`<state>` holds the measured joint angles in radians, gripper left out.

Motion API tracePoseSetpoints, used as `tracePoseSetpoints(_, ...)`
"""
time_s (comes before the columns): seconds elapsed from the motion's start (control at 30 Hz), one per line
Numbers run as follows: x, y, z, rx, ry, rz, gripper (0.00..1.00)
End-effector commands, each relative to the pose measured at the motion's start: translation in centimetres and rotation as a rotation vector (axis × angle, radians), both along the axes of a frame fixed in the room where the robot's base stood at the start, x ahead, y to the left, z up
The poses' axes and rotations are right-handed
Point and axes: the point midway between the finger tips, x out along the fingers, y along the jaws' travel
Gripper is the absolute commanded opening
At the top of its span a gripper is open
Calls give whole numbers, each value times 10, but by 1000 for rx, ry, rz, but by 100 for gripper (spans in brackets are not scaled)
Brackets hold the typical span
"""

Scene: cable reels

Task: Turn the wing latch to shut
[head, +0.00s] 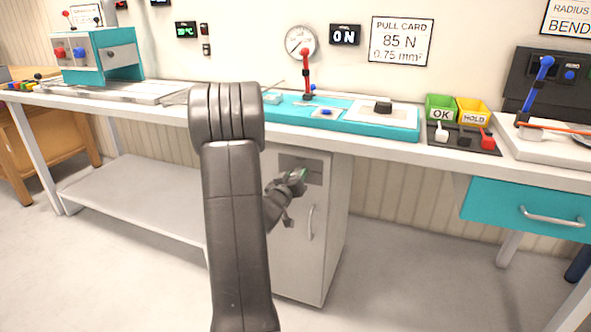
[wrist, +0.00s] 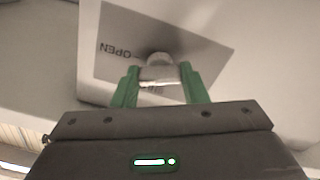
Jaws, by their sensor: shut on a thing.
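The wing latch (wrist: 158,62) is a pale metal piece on a grey plate (wrist: 118,72) on the cabinet front. The plate carries the word OPEN, upside down in the wrist view, to the left of the latch. My gripper (wrist: 160,80) has its green fingers on either side of the latch and is shut on it. In the head view my gripper (head: 300,174) is at the upper part of the cabinet (head: 290,262). There my gripper hides the latch, and its exact turn is hard to tell.
Below the latch is a vertical door handle (head: 310,223). The workbench (head: 459,155) top overhangs the cabinet, with a teal test fixture (head: 385,130) on it. A low shelf (head: 130,195) is to the left. The floor right of the cabinet is clear.

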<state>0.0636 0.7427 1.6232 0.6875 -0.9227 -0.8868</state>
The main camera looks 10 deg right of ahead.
Motion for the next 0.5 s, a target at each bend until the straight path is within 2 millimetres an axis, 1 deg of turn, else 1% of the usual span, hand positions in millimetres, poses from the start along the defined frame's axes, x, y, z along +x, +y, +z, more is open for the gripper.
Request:
tracePoseSetpoints(0.03, 0, 0, 3, -34, 28, 0, 17)
tracePoseSetpoints(0.5, 0, 0, 2, -405, 278, 0, 17)
